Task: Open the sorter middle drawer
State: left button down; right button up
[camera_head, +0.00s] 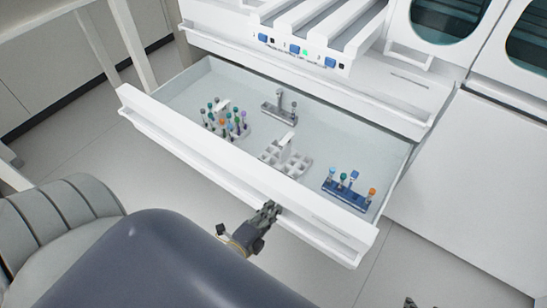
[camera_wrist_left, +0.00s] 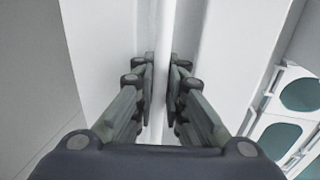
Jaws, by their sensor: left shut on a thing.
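The sorter's white drawer (camera_head: 190,142) stands pulled well out from the cabinet, its inside in plain view. My left gripper (camera_head: 270,208) is at the drawer's front, right of its middle, shut on the lip of the handle. In the left wrist view the fingers (camera_wrist_left: 161,82) close on both sides of a thin white edge, the handle lip (camera_wrist_left: 159,115). Only a small dark tip, seemingly my right gripper (camera_head: 410,302), shows at the bottom edge of the head view.
The drawer holds a tube rack with several coloured caps (camera_head: 228,128), a grey rack (camera_head: 281,108), an empty light rack (camera_head: 285,158) and a blue rack (camera_head: 346,193). Above sits the sorter's row of channels (camera_head: 310,40). Floor (camera_head: 60,165) lies clear left of the drawer.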

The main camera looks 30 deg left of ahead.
pick_arm(q)
jog(key=c, duration=1.9)
grip_release()
jog(key=s, duration=0.4)
jog(key=s+r, duration=0.1)
jog(key=s, duration=0.3)
jog(key=s+r, duration=0.1)
jog(key=s, duration=0.2)
jog(key=shift+s+a+r, duration=0.15)
jog(key=shift+s+a, duration=0.05)
jog(key=shift+s, duration=0.2)
